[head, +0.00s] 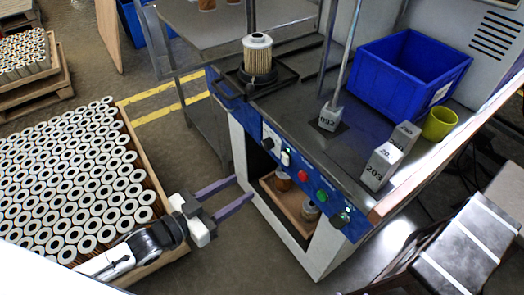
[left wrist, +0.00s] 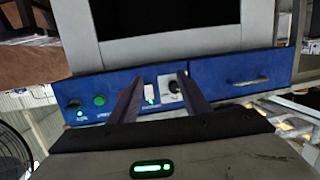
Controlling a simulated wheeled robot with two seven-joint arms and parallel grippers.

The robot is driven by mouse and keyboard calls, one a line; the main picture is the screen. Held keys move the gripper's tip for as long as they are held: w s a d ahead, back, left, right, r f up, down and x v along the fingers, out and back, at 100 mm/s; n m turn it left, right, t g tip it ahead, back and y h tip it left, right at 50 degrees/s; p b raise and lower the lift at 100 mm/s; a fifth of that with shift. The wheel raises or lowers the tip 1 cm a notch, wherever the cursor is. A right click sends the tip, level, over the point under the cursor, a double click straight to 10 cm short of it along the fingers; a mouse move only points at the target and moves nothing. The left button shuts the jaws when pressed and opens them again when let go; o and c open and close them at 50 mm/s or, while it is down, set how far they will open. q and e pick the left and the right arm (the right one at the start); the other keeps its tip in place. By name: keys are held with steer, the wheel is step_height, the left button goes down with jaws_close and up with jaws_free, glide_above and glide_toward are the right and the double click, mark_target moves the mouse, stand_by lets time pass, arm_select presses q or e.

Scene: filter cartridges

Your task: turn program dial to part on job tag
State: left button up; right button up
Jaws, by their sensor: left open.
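A black dial (head: 267,143) on a white plate sits at the left end of the machine's blue front panel (head: 312,180). In the left wrist view the dial (left wrist: 172,86) shows partly behind the right-hand finger; its pointer and marks are too small to read. My left gripper (head: 244,188) is open and empty, in front of the machine and below the panel, apart from the dial. In the left wrist view its fingers (left wrist: 160,80) point at the panel. Grey numbered blocks stand on the bench: one reads 092 (head: 330,116), one 203 (head: 381,166). I cannot tell which is the job tag. My right gripper is not in view.
The panel also has a white switch (head: 285,158), a red button (head: 302,175), a green button (head: 321,196) and a black knob (head: 342,217). A filter cartridge (head: 257,54) stands on the machine. A blue bin (head: 398,84) and yellow cup (head: 439,123) stand behind. Many cartridges (head: 70,180) fill a pallet at left.

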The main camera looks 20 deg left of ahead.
mark_target(264, 146)
arm_select(q)
steer(key=w+a+r+m+h, duration=0.2)
steer(key=w+a+r+h, duration=0.1)
steer(key=r, duration=0.2)
steer(key=b+x, duration=0.1)
steer(key=x, duration=0.9)
steer(key=shift+w+a, duration=0.15)
steer(key=shift+a, duration=0.05)
steer(key=c, duration=1)
steer(key=shift+c, duration=0.2)
